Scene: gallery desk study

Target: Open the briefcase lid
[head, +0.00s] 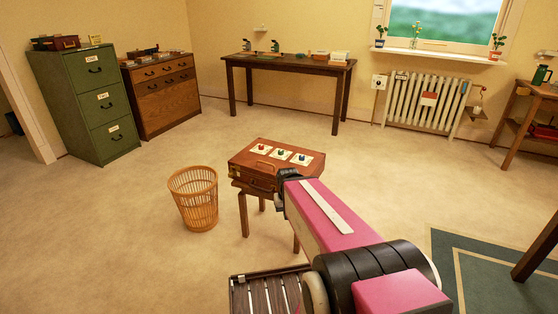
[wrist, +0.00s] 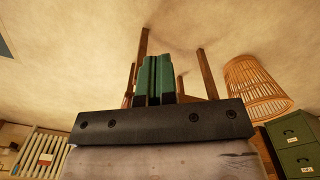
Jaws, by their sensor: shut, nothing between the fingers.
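The brown briefcase (head: 232,166) lies flat on a small wooden stool (head: 244,214) in the head view. Its lid is closed, and a handle shows on the front side. Stool legs show around the fingers in the wrist view.
A wicker basket (head: 193,198) stands on the floor left of the stool. A green filing cabinet (head: 80,108), a wooden drawer cabinet (head: 162,92), a long table (head: 290,66) and a radiator (head: 425,103) line the walls. The floor behind the stool is clear.

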